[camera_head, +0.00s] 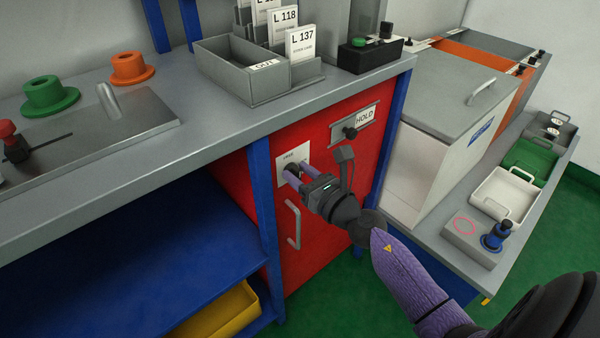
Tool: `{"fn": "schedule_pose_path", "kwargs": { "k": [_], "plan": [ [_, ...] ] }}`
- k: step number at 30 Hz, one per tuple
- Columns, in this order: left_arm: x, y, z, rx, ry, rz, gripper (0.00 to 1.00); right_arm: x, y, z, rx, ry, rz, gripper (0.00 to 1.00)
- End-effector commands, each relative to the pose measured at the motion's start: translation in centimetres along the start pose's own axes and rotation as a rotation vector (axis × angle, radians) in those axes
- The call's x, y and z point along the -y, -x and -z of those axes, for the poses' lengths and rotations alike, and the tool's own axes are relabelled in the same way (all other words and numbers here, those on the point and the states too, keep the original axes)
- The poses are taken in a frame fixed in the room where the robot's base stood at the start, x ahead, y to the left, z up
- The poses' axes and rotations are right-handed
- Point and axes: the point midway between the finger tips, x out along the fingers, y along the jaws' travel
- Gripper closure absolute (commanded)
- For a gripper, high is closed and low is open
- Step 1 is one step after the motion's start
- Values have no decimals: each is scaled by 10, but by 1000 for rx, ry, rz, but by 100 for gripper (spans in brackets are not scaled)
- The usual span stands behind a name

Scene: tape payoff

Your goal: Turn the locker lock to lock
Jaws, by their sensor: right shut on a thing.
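The locker (267,192) is a red cabinet under the grey bench top, with its door shut. A white lock plate (285,157) with small dark print sits on its upper left part. My right gripper (291,172) reaches in from the lower right, and its fingertips are shut on the lock knob at the plate. The fingers hide most of the knob, so I cannot tell which way it is turned. A grey handle (293,224) is below the plate. My left gripper is not in view.
Green (48,96) and orange (128,68) flanged pieces and a grey card box (243,80) stand on the bench. A white bin (440,150) stands close on the right.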

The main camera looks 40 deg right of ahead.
Motion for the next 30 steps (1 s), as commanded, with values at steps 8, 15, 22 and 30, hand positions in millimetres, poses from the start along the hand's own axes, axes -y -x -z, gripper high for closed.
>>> {"fn": "schedule_pose_path", "kwargs": {
  "k": [8,15,22,30],
  "plan": [
    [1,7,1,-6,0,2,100,2,0,-1,-1,-203,0,100],
    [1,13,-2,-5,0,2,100,3,0,0,-1,-433,0,100],
    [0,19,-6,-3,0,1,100,5,0,1,-1,-652,1,100],
    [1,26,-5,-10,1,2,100,6,0,2,0,-910,1,100]
  ]
}}
